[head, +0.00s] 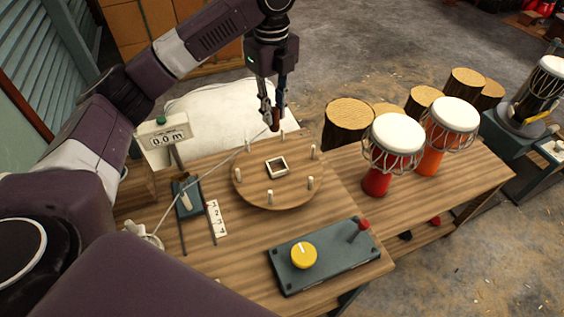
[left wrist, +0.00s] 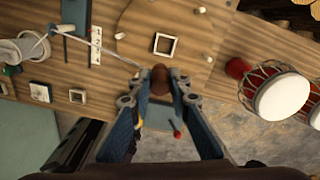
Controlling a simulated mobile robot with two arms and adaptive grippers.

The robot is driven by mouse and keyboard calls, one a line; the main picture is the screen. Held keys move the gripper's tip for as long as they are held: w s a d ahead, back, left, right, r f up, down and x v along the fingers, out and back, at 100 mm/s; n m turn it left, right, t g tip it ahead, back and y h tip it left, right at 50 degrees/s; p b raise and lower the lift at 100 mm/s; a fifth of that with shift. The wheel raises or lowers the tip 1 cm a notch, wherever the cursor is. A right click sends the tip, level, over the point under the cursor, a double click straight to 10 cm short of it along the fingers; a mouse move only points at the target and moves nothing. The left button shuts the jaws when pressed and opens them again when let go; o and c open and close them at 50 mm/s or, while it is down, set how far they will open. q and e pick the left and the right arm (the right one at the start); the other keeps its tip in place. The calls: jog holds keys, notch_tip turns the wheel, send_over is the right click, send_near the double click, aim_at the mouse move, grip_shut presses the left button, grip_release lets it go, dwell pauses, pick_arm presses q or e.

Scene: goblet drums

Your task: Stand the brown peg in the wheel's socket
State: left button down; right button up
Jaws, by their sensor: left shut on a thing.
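My left gripper (head: 273,116) is shut on the brown peg (head: 275,126) and holds it upright above the far side of the wheel (head: 252,188). The peg also shows between the fingertips in the left wrist view (left wrist: 160,78). The wheel is a round wooden disc with several small pale pegs around its rim. Its socket (head: 286,163), a pale square frame with a dark opening, is at the middle and looks empty; it also shows in the left wrist view (left wrist: 157,44). The brown peg is apart from the socket. My right gripper is not in view.
A pale cord (head: 205,180) runs from the left of the bench up to the held peg. A panel with a yellow knob (head: 304,255) and red lever lies in front. Two drums (head: 376,183) stand right.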

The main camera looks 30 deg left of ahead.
pick_arm(q)
jog(key=shift+m, duration=0.9)
jog(key=f+p, duration=0.1)
jog(key=f, duration=0.4)
jog(key=w+f+p, duration=0.1)
jog(key=f, duration=0.5)
jog(key=f+p, duration=0.1)
jog(key=f, duration=0.4)
jog(key=shift+w+a+f, duration=0.2)
jog(key=shift+w+f, duration=0.1)
jog(key=shift+f, duration=0.55)
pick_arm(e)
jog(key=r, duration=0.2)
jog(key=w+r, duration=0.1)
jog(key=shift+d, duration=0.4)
pick_arm(q)
jog(key=c, duration=2.2)
grip_release()
jog(key=shift+f, duration=0.1)
jog(key=o, duration=0.4)
